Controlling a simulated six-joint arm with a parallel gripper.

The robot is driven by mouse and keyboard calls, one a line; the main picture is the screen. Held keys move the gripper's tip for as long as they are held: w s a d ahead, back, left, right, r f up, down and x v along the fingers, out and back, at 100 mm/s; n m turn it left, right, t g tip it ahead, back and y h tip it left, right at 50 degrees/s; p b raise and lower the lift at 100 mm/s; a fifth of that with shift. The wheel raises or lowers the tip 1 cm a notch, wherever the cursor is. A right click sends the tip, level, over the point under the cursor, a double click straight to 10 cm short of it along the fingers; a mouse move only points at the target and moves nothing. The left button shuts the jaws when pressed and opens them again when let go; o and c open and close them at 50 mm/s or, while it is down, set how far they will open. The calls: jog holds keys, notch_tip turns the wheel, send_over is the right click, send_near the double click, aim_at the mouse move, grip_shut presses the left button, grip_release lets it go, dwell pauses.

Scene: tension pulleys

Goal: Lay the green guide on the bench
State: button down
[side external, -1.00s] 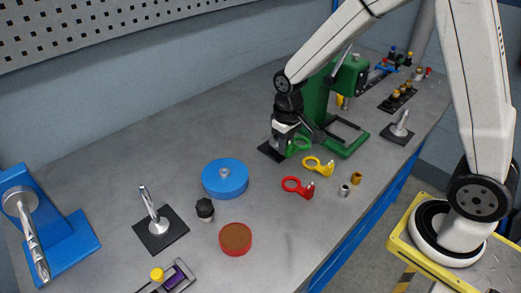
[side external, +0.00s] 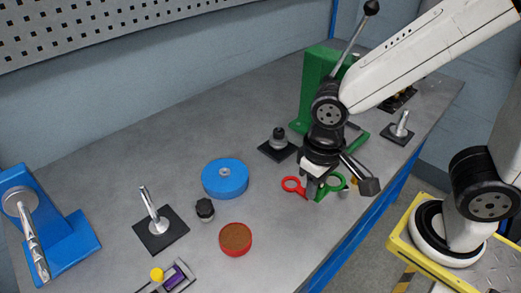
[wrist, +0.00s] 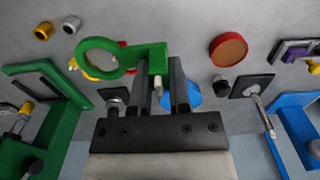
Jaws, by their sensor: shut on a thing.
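My gripper (side external: 318,187) is shut on the green guide (side external: 336,184), a ring with a short blocky body. In the wrist view the guide (wrist: 128,53) has its body between the fingers (wrist: 165,68), with the ring sticking out to the left. It is held above the grey bench (side external: 110,180), near the front edge. The red guide (side external: 292,186) lies on the bench just left of my gripper in the side view. The yellow guide (wrist: 90,71) shows partly behind the green ring in the wrist view and is hidden by my gripper in the side view.
A post on a black base (side external: 278,146) stands behind my gripper, near the green press (side external: 313,85). A blue disc (side external: 225,179), black knob (side external: 205,209) and red-rimmed round pad (side external: 235,239) lie left. Two small bushings (wrist: 43,31) (wrist: 71,25) sit near the guides.

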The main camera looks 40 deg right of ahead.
jog(key=shift+s+a, duration=0.15)
jog(key=shift+s, duration=0.55)
jog(key=shift+s+a, duration=0.1)
jog(key=shift+s, duration=0.55)
jog(key=shift+w, duration=0.15)
send_over(258, 219)
jog(key=s, duration=0.1)
notch_tip(258, 219, down, 8)
jog(key=shift+s+d+f, duration=0.1)
jog(key=shift+f, duration=0.15)
jog(key=shift+w+f, duration=0.35)
jog(key=shift+w+a+f, duration=0.2)
jog(key=shift+w+f, duration=0.05)
jog(key=shift+f, duration=1.6)
